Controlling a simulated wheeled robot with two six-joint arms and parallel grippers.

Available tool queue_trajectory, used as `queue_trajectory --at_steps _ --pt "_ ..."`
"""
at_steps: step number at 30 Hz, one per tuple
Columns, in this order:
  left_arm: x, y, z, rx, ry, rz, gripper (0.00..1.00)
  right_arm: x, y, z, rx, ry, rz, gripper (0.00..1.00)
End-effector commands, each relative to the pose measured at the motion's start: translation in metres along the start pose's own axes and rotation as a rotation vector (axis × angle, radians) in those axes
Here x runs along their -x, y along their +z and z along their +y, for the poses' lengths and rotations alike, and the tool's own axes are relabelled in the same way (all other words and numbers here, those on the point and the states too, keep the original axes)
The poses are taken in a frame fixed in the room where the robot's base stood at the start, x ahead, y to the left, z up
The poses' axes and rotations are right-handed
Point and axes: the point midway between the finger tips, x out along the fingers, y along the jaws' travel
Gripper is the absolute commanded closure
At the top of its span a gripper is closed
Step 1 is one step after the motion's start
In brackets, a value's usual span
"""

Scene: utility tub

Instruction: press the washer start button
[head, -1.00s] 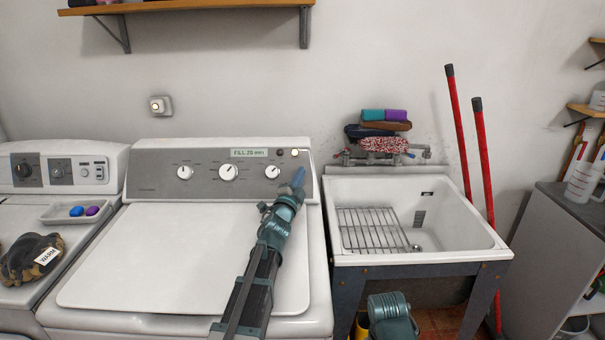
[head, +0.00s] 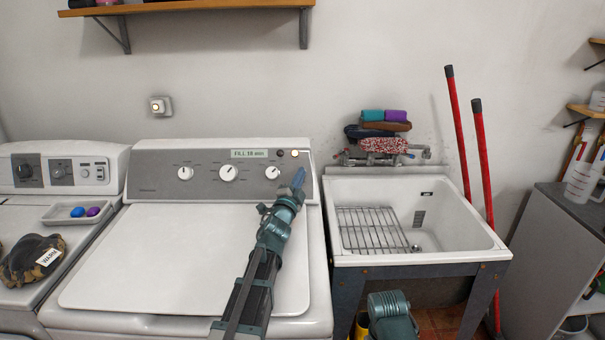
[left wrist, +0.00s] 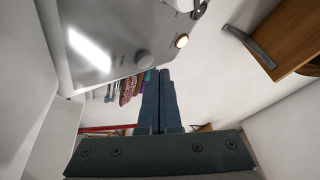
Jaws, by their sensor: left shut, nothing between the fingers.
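The washer (head: 185,255) stands in the middle-left of the head view, lid down. Its control panel has a display (head: 249,154) reading FILL 18 min. At the panel's right end is a small round start button (head: 295,153), glowing warm; a lit round button (left wrist: 182,41) also shows in the left wrist view. My left gripper (head: 298,178) is shut and empty, its blue tips just below the button in the head view. In the left wrist view the shut fingers (left wrist: 159,78) appear apart from the panel.
Knobs (head: 228,173) line the panel left of the button. A utility tub (head: 470,245) with a wire rack stands to the right. A second machine (head: 65,165) with a small tray is at left. A wooden shelf (head: 190,5) hangs above. Red poles (head: 460,130) lean by the tub.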

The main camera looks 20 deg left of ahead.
Motion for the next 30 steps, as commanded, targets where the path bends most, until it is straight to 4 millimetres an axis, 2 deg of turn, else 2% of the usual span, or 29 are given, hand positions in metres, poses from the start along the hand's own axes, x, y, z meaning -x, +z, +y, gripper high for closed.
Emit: queue_trajectory --at_steps 5,18,30 --pt "0.005 -0.004 -0.004 0.0 0.0 0.0 1.0 0.004 0.0 0.0 0.0 0.0 0.0 0.5" --pt "0.033 -0.025 -0.025 0.0 0.0 0.0 1.0 0.025 0.002 0.002 0.0 0.0 0.0 0.5" --pt "0.035 -0.025 -0.025 0.0 0.0 0.0 1.0 0.025 0.002 0.002 0.0 0.0 0.0 0.5"
